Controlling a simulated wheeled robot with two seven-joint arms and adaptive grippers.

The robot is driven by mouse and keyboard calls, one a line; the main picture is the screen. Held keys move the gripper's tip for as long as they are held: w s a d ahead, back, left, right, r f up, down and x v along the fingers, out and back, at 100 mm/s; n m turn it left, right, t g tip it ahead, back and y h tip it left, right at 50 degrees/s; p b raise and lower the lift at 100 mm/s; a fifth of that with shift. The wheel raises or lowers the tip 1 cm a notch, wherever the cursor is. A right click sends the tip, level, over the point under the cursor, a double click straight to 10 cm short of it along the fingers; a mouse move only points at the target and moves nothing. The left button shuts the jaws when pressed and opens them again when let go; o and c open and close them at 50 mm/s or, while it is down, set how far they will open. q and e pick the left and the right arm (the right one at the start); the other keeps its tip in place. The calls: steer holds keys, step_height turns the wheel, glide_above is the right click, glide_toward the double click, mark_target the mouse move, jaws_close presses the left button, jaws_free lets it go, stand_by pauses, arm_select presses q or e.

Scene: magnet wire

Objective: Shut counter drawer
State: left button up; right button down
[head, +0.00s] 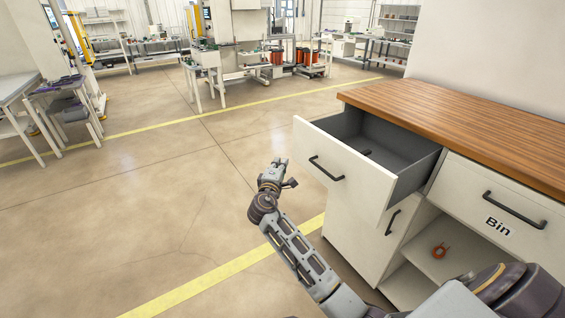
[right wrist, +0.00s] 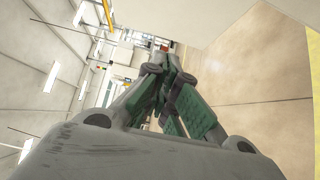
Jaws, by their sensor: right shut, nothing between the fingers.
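The counter drawer (head: 345,172) is pulled out of the wooden-topped counter, with its white front and dark bar handle (head: 327,168) facing me. Its grey inside (head: 385,143) shows, with a small dark item on its floor. My right gripper (head: 279,163) is in the air just left of the drawer front, apart from it, with its fingers closed and empty. The right wrist view also shows the closed fingers (right wrist: 172,62), with nothing between them. My left gripper is not in view.
The counter (head: 455,115) has a bare wooden top. A closed drawer labelled "Bin" (head: 500,222) is to the right, above an open shelf with a small orange coil (head: 440,251). A cupboard door (head: 365,240) is below the open drawer. The floor to the left is clear.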

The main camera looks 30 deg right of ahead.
glide_toward(297, 141)
steer(key=w+a, duration=0.1)
steer(key=w, duration=0.2)
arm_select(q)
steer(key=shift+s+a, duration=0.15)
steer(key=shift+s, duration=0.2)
arm_select(e)
steer(key=shift+w+d+f, duration=0.1)
steer(key=shift+w+d, duration=0.15)
steer(key=shift+d, duration=0.75)
steer(key=shift+w+d+f, duration=0.1)
steer(key=shift+w+d, duration=0.15)
steer(key=shift+d, duration=0.75)
steer(key=shift+d, duration=0.15)
